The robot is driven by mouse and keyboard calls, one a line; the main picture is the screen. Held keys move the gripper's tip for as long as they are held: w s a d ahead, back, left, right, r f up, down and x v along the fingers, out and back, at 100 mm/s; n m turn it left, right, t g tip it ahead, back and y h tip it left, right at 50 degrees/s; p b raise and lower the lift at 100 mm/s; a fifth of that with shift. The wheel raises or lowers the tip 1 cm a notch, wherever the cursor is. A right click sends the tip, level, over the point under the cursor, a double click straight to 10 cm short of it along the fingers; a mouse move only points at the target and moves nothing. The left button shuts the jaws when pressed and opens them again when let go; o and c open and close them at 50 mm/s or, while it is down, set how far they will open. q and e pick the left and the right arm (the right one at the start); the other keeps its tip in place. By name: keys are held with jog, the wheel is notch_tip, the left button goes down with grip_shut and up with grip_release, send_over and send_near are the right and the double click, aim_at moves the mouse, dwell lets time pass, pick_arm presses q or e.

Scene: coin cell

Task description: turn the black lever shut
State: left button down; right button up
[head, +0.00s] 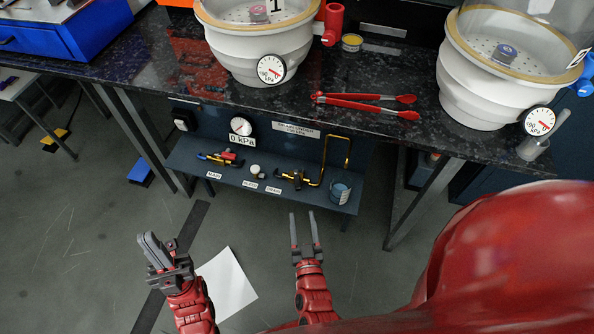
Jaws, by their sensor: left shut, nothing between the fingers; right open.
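A low dark panel shelf (190,158) under the bench carries a row of valves. The black lever (293,177) appears to be the dark handle on the rightmost valve, on the yellow pipe above the right label; its exact turn is too small to tell. My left gripper (148,238) is shut and empty, left of and in front of the shelf. My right gripper (302,215) is open and empty, its fingers pointing at the shelf's front edge, just short of the black lever in the picture and apart from it.
A red-handled valve (226,157), a small white knob (255,170), a gauge (240,127) and a blue-grey cup (341,191) share the shelf. Above, the dark bench (340,85) holds two white vessels and red tongs (365,100). A white sheet (228,285) lies on the open floor.

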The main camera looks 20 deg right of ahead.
aim_at(297, 176)
jog(key=b+x, duration=0.1)
jog(key=x, duration=1.5)
jog(key=shift+c, duration=0.3)
grip_shut()
